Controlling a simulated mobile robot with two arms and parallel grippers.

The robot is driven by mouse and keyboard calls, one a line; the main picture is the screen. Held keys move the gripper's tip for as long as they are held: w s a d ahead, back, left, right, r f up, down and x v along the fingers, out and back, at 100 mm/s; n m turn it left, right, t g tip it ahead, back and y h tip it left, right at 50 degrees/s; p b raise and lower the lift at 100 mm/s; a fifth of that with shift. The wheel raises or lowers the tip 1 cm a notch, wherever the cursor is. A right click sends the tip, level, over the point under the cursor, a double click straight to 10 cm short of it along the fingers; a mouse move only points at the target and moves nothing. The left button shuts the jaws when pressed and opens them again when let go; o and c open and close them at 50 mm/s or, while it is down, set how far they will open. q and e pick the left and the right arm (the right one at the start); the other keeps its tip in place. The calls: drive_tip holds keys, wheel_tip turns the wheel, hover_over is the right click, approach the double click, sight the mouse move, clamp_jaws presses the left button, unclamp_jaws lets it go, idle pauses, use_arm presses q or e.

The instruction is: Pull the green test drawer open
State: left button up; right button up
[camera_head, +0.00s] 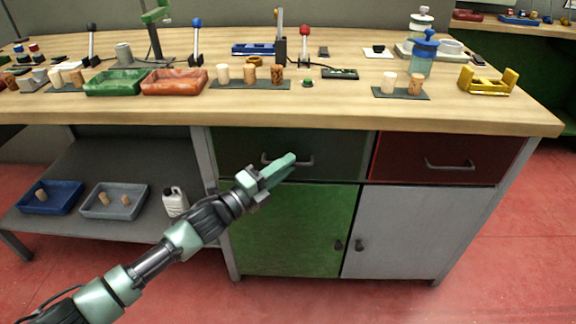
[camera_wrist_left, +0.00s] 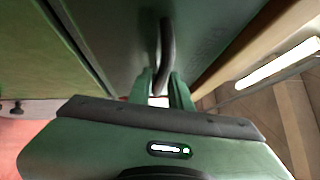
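The green test drawer (camera_head: 237,146) is the dark green front under the worktop, left of the red drawer. It sits flush and closed. Its grey bar handle (camera_head: 305,163) is partly covered by my left gripper (camera_head: 290,161). In the left wrist view the handle (camera_wrist_left: 166,45) runs down between the two green fingers of my left gripper (camera_wrist_left: 161,80). One finger lies on each side of the bar, with only a narrow gap between them, and they look closed on it. Exact contact is hard to see. My right gripper is not in view.
The red drawer (camera_head: 400,156) is right of the green one. A green door (camera_head: 285,230) and a grey door (camera_head: 400,235) are below. Trays and cork stoppers stand on the worktop (camera_head: 330,112). Red floor in front is free.

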use_arm(q)
drive_tip(key=shift+w+d+r, duration=0.1)
drive_tip(key=shift+w+d, duration=0.25)
drive_tip(key=shift+w, duration=0.05)
clamp_jaws()
idle(1.2)
